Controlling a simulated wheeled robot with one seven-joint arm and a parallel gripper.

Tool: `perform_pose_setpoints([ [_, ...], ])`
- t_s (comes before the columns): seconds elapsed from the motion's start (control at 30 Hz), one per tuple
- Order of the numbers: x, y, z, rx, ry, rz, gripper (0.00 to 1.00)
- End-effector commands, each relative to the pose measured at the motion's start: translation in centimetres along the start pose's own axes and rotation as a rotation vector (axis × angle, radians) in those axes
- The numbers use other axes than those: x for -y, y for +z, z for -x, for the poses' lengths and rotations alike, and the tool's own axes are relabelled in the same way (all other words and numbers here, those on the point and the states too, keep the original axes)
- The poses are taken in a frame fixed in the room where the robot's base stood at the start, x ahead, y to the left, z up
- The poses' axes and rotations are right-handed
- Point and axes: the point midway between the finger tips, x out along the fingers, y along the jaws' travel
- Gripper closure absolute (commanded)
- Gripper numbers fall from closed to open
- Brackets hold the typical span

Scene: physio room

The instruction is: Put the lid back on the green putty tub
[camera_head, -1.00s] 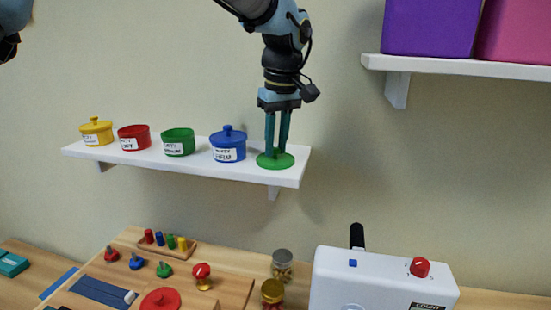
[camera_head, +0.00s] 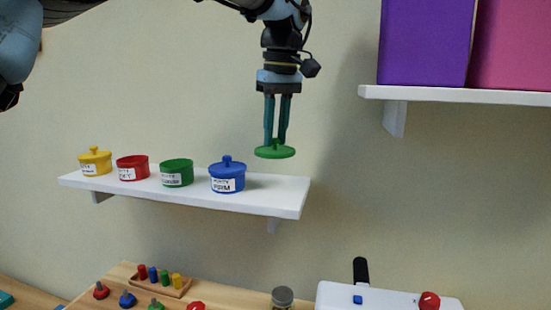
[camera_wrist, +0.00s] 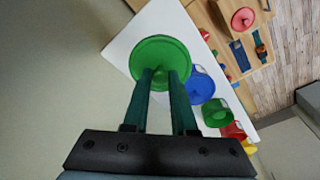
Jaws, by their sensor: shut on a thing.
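My gripper (camera_head: 277,143) is shut on the knob of the green lid (camera_head: 275,152) and holds it level in the air above the right end of the white shelf (camera_head: 268,200). The green putty tub (camera_head: 177,173) stands lidless on the shelf, to the left of the lid and lower. In the wrist view the lid (camera_wrist: 160,62) is between the fingertips, and the green tub (camera_wrist: 216,113) is beyond the blue tub. The inside of the green tub is mostly hidden in both views.
The blue lidded tub (camera_head: 228,176) stands between the green tub and the lid. A red lidless tub (camera_head: 133,168) and a yellow lidded tub (camera_head: 95,162) stand left. A higher shelf (camera_head: 470,95) with purple and pink boxes is at right. The shelf's right end is bare.

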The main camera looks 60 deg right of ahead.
Motion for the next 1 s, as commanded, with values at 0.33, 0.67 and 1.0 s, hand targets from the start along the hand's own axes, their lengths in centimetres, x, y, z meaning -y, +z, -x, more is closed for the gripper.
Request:
perform_pose_setpoints([
  [0.33,4.3,-5.8,0.8,0.001,0.040,-0.258,1.00],
  [0.67,12.1,-13.6,0.4,0.002,0.111,-0.717,1.00],
  [1.0,17.2,-17.4,0.3,0.000,0.154,-1.006,1.00],
])
